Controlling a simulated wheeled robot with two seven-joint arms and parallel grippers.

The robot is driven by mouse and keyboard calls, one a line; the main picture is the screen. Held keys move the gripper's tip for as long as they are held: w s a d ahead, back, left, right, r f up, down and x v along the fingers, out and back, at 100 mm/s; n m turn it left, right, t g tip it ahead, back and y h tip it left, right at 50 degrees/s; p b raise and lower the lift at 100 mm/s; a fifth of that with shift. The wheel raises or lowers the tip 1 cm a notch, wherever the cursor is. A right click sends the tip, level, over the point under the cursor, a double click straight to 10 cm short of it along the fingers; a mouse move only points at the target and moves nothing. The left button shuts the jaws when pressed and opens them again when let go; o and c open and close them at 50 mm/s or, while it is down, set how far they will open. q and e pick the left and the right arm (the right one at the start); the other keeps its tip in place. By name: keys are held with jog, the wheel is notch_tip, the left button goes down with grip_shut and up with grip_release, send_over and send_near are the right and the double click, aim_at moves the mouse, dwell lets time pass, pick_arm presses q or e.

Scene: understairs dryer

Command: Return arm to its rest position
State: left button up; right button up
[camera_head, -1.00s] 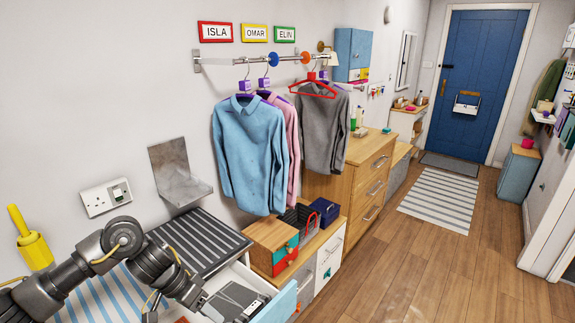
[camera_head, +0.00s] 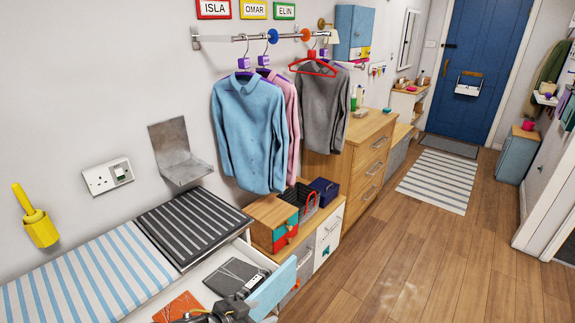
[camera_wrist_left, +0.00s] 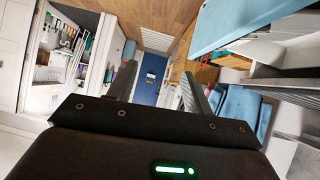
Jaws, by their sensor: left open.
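Only a small part of my left arm and gripper (camera_head: 225,312) shows at the bottom edge of the head view, low by the open drawer with a light-blue front (camera_head: 272,290). In the left wrist view, the two fingers of my left gripper (camera_wrist_left: 160,88) stand apart with nothing between them. The fingers point toward the blue door (camera_wrist_left: 152,75) far off. My right gripper is in neither view.
The open drawer holds a dark flat item (camera_head: 236,276). A blue-striped mat (camera_head: 85,275) and a dark striped mat (camera_head: 193,228) lie on the worktop. Shirts (camera_head: 250,135) hang from a wall rail. The wooden floor (camera_head: 400,260) to the right is clear.

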pick_arm(q)
jog(key=s+a+f+n+g+y, duration=0.2)
jog(key=s+a+f+n+y, duration=0.15)
jog(key=s+a, duration=0.7)
jog(key=s+a+f+n+g+y, duration=0.3)
jog(key=s+a, duration=0.4)
jog(key=s, duration=0.6)
notch_tip(320, 180, down, 29)
jog(key=s+y, duration=0.1)
jog(key=s, duration=0.1)
jog(key=s+a+f+g, duration=0.2)
jog(key=s+a+f, duration=0.1)
jog(key=s+f, duration=1.1)
jog(key=shift+s+m, duration=0.45)
jog(key=shift+s, duration=0.5)
jog(key=shift+y, duration=0.25)
jog(key=shift+c, duration=0.3)
